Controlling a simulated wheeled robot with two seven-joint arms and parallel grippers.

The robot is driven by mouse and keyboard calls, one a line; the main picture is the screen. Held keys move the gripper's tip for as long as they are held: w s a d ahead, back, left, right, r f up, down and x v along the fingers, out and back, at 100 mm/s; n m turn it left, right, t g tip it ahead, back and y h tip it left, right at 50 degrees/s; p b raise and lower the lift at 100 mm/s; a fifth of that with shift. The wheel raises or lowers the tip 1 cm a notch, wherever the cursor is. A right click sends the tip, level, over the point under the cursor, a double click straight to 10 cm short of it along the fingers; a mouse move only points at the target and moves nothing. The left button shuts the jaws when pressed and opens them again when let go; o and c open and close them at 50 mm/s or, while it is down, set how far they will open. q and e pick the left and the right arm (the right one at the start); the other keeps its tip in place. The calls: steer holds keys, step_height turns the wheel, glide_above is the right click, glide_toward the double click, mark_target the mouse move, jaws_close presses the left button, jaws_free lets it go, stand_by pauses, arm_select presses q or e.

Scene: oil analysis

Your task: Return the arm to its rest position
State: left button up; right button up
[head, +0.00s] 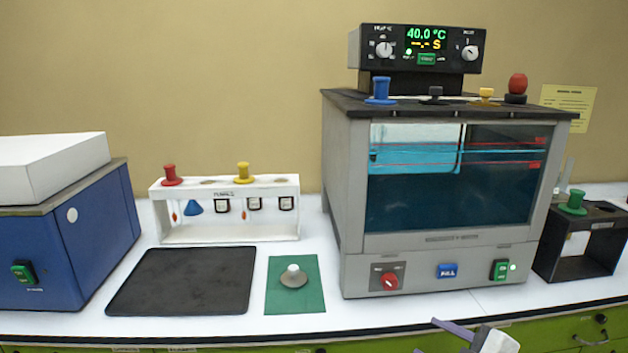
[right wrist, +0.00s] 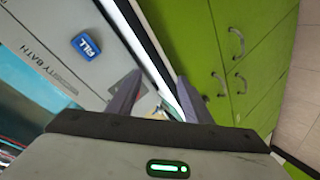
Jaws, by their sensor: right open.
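My right gripper (head: 427,335) shows at the bottom edge of the head view, low in front of the bench's front edge. Its two purple-grey fingers stand apart, with nothing between them. In the right wrist view the same open fingers (right wrist: 160,77) lie over the bench edge, between the bath front with its blue FILL button (right wrist: 86,46) and the green cabinet doors. Most of the right arm is cut off by the frame. My left gripper is not in view.
The viscosity bath (head: 417,274) stands behind the gripper, reading 40.0 °C. A white rack (head: 230,231) with red and yellow stoppers, a black mat (head: 182,282), a green pad (head: 312,298) and a blue box (head: 85,245) are to the left. A black stand (head: 551,258) is at right.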

steer(key=s+a+f+m+g, duration=0.1)
steer(key=s+a+f+m, duration=0.1)
steer(key=s+f, duration=0.6)
steer(key=s+a+f+m+g+h, duration=0.1)
steer(key=s+a+f+m, duration=0.1)
steer(key=s+f+m, duration=0.3)
steer(key=s+a+f+m+g, duration=0.1)
steer(key=s+f+m, duration=0.3)
steer(key=s+f, duration=0.7)
steer(key=s+a, duration=0.1)
steer(key=s, duration=0.3)
steer(key=shift+s+a+g+h, duration=0.2)
steer(key=shift+s+g+h, duration=0.1)
steer(key=shift+g, duration=0.1)
steer(key=shift+w, duration=0.1)
steer(key=shift+c, duration=0.3)
